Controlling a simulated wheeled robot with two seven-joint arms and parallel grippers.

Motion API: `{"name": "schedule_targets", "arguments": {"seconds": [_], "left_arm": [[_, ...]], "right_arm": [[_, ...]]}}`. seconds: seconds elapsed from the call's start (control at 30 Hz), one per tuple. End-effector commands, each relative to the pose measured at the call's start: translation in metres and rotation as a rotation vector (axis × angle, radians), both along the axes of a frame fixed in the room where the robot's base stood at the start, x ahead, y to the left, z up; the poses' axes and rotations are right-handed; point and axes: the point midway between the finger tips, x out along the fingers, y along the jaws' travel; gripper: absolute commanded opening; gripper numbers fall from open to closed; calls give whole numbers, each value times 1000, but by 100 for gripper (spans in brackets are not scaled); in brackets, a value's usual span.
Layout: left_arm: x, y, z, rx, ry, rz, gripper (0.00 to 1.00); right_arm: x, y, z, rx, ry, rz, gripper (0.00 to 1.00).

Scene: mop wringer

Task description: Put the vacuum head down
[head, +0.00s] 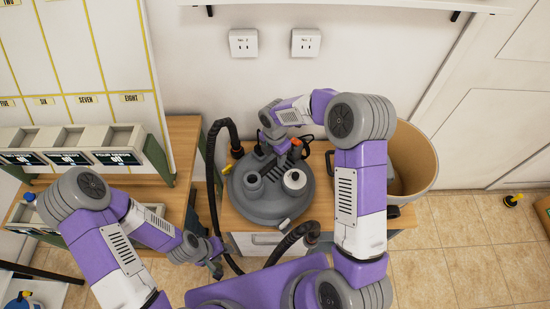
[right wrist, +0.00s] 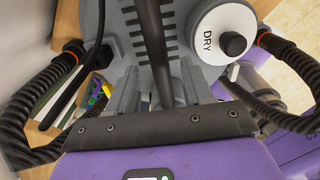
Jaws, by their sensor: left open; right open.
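The vacuum head (head: 269,207) is a round grey lid with a white knob marked DRY (right wrist: 222,35) and a grey port on top. It is over the wooden cabinet top and looks level; its underside is hidden, so I cannot tell if it touches. My right gripper (head: 281,148) is above its back part. In the right wrist view the open fingers (right wrist: 160,92) stand apart on either side of a dark handle bar (right wrist: 154,45), not closed on it. My left gripper (head: 215,259) is open and empty, left of the cabinet front, near the hose.
A black ribbed hose (head: 213,165) loops from the head's left side down to its front. A tan open drum (head: 415,150) stands right of the cabinet (head: 322,190). A bench with grey bins (head: 115,140) is at left. Tiled floor (head: 450,235) at right is mostly clear.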

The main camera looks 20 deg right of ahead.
Motion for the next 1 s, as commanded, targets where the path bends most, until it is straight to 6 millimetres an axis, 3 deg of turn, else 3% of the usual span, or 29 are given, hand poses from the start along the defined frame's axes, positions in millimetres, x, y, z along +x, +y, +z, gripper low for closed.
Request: {"name": "schedule_targets", "arguments": {"seconds": [0.03, 0.2, 0.4, 0.6, 1.0], "left_arm": [[0, 0, 5, 0, 0, 0, 43], [0, 0, 14, 0, 0, 0, 43], [0, 0, 21, 0, 0, 0, 43], [0, 0, 22, 0, 0, 0, 43], [0, 0, 22, 0, 0, 0, 43]], "right_arm": [[1, 0, 15, 2, -5, 0, 51], [1, 0, 53, 0, -4, 0, 51], [1, 0, 83, 1, -2, -1, 51], [0, 0, 94, 0, 0, 1, 51], [0, 0, 94, 0, 0, 1, 51]]}}
